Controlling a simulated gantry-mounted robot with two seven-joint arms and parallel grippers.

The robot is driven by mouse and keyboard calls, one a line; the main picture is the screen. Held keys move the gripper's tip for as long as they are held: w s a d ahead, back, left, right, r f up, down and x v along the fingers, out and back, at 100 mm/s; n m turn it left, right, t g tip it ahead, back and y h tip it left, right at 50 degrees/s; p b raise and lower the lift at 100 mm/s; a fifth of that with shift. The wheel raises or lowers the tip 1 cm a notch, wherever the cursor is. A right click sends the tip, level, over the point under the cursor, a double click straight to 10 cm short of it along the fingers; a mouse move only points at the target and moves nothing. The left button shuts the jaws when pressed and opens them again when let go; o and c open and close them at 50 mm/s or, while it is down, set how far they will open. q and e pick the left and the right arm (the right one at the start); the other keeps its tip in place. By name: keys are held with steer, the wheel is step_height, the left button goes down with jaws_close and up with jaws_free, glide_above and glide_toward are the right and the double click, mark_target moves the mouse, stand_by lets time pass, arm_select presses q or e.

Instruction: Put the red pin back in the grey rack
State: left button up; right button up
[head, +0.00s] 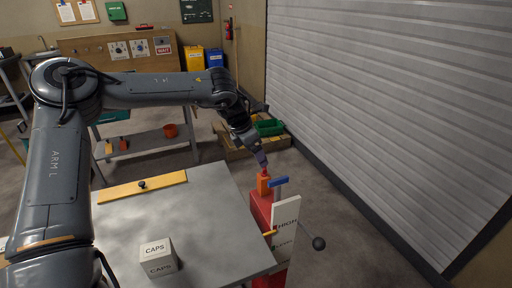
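My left arm reaches in from the left, and its gripper (263,164) points down at the far right corner of the grey table. A small red piece (265,173), possibly the red pin, shows right under the fingertips, on top of an orange block (263,186). The fingers are too small to tell whether they grip it. The orange block sits on a red box-like body (261,208) beside the table. I cannot make out a grey rack for certain. My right gripper is not in view.

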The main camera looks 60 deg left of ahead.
arm_select(q)
steer(key=b+x, duration=0.2)
steer(key=x, duration=0.6)
steer(key=shift+w, duration=0.1)
steer(key=c, duration=1)
